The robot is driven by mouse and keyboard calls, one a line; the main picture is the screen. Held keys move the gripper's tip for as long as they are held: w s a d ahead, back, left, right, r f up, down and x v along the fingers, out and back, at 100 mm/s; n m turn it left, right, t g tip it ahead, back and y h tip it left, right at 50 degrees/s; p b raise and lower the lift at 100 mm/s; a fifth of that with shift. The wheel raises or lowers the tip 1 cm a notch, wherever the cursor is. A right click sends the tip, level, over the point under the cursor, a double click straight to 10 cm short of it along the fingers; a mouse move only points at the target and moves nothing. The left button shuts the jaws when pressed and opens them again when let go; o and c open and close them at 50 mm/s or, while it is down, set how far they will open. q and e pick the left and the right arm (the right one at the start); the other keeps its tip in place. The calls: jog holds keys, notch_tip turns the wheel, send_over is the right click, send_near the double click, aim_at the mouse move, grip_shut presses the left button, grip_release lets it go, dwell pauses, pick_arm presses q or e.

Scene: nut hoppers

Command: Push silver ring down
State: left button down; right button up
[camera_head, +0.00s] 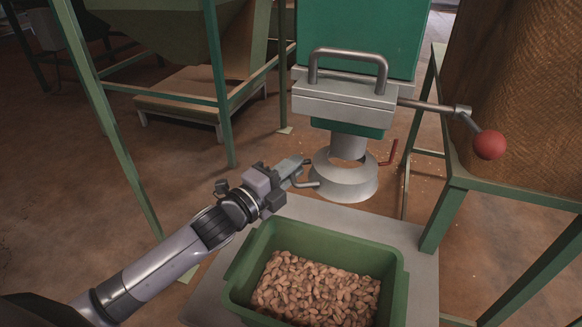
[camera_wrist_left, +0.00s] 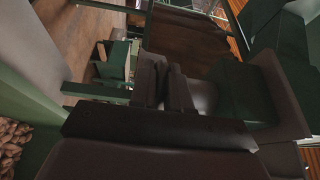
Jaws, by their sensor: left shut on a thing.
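The silver ring (camera_head: 345,183) is a wide flared metal collar around the lower spout under the green hopper (camera_head: 365,35). It sits just above the grey platform, behind the crate of nuts. A short grey handle (camera_head: 305,184) sticks out from its left side. My left gripper (camera_head: 303,172) reaches in from the left and is shut at this handle; its fingers hide part of the grip. In the left wrist view, the two dark fingers (camera_wrist_left: 165,88) are close together, and what lies between them is too dark to make out. My right gripper is not in view.
A green crate (camera_head: 396,292) of brown nuts stands on the grey platform (camera_head: 422,262) in front of the ring. Above is a metal gate block with a lever ending in a red ball (camera_head: 490,145). Green frame legs stand left and right. A red hook (camera_head: 389,154) is beside the spout.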

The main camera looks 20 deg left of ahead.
pick_arm(q)
jog(key=c, duration=1.2)
grip_release()
jog(key=shift+f, duration=0.4)
jog(key=shift+r, duration=0.1)
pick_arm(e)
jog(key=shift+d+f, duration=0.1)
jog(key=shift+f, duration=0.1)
pick_arm(q)
jog(key=p+v, duration=0.1)
jog(key=v, duration=0.6)
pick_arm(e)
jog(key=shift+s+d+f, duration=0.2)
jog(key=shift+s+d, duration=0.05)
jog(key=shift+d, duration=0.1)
pick_arm(q)
jog(key=shift+s+a, duration=0.1)
jog(key=shift+s, duration=0.15)
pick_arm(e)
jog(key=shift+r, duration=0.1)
